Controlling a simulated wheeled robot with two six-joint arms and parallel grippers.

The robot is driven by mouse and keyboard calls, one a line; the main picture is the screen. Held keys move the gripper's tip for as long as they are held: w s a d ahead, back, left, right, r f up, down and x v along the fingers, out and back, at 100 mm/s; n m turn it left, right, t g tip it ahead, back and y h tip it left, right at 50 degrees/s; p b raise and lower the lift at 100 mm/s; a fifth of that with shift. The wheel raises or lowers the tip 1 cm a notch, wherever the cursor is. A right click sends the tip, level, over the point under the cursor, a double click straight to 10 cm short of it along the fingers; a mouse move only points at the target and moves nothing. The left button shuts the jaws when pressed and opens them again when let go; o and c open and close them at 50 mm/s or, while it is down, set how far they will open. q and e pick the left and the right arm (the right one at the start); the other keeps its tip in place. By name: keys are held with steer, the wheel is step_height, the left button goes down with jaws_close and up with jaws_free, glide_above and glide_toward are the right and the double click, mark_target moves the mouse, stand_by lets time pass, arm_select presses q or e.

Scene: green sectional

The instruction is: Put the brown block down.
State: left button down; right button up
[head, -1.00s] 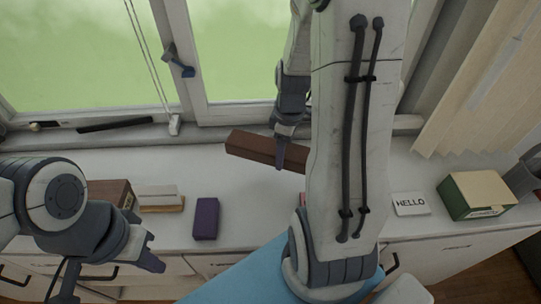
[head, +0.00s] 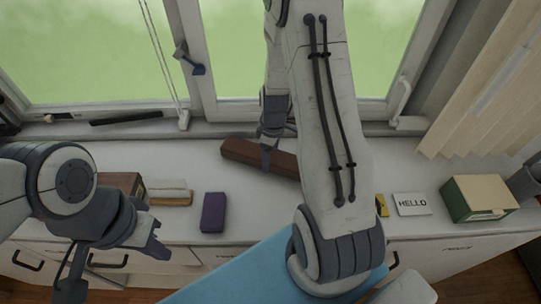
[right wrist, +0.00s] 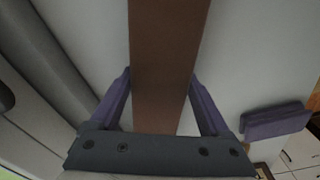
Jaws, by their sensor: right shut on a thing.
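The brown block (head: 238,150) is long and lies across my right gripper (head: 268,158), over the back of the white counter near the window sill. My right gripper is shut on it. In the right wrist view the block (right wrist: 165,65) runs between the two purple fingers of the right gripper (right wrist: 162,100). The block looks low and close to level; I cannot tell whether it touches the counter. Its right end is hidden behind my right arm. My left gripper (head: 157,238) is empty, its fingertips apart, in front of the counter's left part.
The white counter (head: 255,205) is clear around the block's left end. A purple block (head: 213,212) stands in front of it, with a stack of light pieces (head: 168,192) and a brown box (head: 122,183) to its left. A HELLO card (head: 412,204) and green box (head: 480,198) are at right.

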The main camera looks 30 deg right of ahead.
steer(key=shift+f, duration=0.1)
steer(key=shift+f, duration=0.15)
steer(key=o, duration=1.3)
steer(key=shift+r, duration=0.2)
